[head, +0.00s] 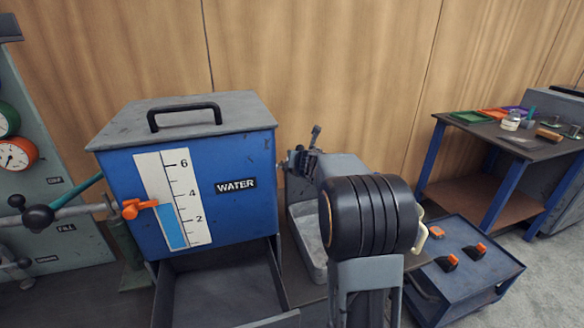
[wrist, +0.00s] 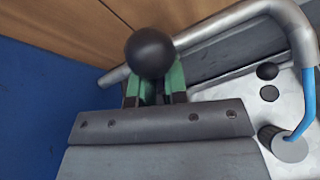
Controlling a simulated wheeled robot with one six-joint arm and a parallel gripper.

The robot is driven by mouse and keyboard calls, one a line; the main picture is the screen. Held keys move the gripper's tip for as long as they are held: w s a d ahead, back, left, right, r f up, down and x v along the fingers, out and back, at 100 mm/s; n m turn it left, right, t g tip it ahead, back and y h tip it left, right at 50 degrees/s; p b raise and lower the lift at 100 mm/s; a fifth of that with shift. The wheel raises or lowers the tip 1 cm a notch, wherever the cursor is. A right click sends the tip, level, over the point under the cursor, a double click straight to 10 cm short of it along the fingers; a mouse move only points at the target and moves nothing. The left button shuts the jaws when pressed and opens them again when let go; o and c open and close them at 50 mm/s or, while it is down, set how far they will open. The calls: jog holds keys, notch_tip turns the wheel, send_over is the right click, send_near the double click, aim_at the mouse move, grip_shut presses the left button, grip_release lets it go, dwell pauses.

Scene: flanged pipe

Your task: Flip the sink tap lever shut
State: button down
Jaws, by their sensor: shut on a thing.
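My gripper (wrist: 156,90) shows its green-padded fingers in the wrist view, closed on the tap lever just below its black ball knob (wrist: 150,52). The knob hides the fingertips and most of the lever. The grey tap spout (wrist: 290,22) curves over to the right, and a blue stream (wrist: 308,100) runs down from its mouth. In the head view the sink (head: 304,235) is a grey basin right of the blue tank, partly hidden by my arm. The tap and my gripper are small and crowded together there.
Wood panelling (head: 320,60) rises behind. A low blue cart (head: 470,270) and a workbench with trays (head: 505,135) stand to the right. A grey cylinder (wrist: 287,147) stands under the stream.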

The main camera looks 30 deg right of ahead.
jog(key=shift+w+a+r+n+h+b, duration=0.1)
jog(key=shift+a+r+n+h+b, duration=0.15)
jog(key=shift+n+h+b, duration=0.35)
jog(key=shift+a+r+n+h+b, duration=0.1)
jog(key=shift+a+n+h+b, duration=0.2)
jog(key=shift+b, duration=0.55)
jog(key=c, duration=1.2)
grip_release()
jog(key=shift+a, duration=0.1)
jog(key=shift+o, duration=0.2)
jog(key=shift+f, duration=0.1)
jog(key=p+v, duration=0.3)
jog(key=v, duration=1)
jog(key=shift+s, duration=0.3)
jog(key=shift+a, duration=0.1)
